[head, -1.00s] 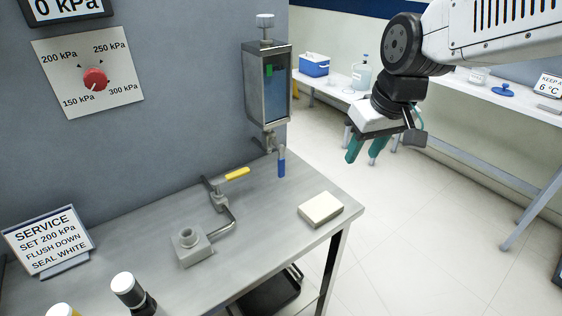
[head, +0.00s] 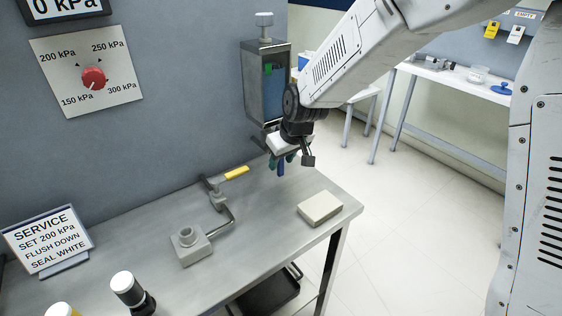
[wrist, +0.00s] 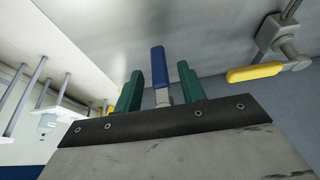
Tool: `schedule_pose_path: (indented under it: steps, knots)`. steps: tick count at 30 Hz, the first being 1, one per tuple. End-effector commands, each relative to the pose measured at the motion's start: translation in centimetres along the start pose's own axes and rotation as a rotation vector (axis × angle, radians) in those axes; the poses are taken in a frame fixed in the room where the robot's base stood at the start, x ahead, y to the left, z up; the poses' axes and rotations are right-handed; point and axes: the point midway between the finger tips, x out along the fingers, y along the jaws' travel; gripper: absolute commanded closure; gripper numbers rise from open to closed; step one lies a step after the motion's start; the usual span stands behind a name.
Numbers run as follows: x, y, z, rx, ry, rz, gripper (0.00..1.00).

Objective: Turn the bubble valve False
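A blue valve handle (wrist: 158,65) hangs below the liquid chamber (head: 265,88) on the grey wall panel. My gripper (head: 282,163) is at this handle, under the chamber. In the wrist view, its two green fingers stand on either side of the blue handle, with a gap visible on each side, so it looks open. In the head view, my gripper hides most of the blue handle and its pipe. A yellow-handled valve (head: 236,173) sits to the left on a pipe to a grey block; it also shows in the wrist view (wrist: 255,72). No label tells which is the bubble valve.
The metal bench (head: 140,268) carries a pale block (head: 320,208), a service sign (head: 48,241) and dark bottles (head: 131,293) with light caps. A red dial (head: 94,78) is on the wall panel. Open floor lies right of the bench.

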Motion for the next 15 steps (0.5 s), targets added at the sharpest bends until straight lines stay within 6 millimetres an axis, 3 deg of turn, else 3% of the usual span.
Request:
schedule_pose_path:
  steps: [4, 12, 13, 15]
  knots:
    - [1.18, -0.01, 0.01, 0.001, -0.001, 0.0, 0.6]
    - [1.36, 0.0, -0.02, 0.001, 0.001, 0.0, 0.6]
    - [1.35, -0.01, -0.02, 0.001, 0.001, 0.0, 0.63]
    - [1.35, -0.01, -0.01, 0.001, 0.001, 0.0, 0.82]
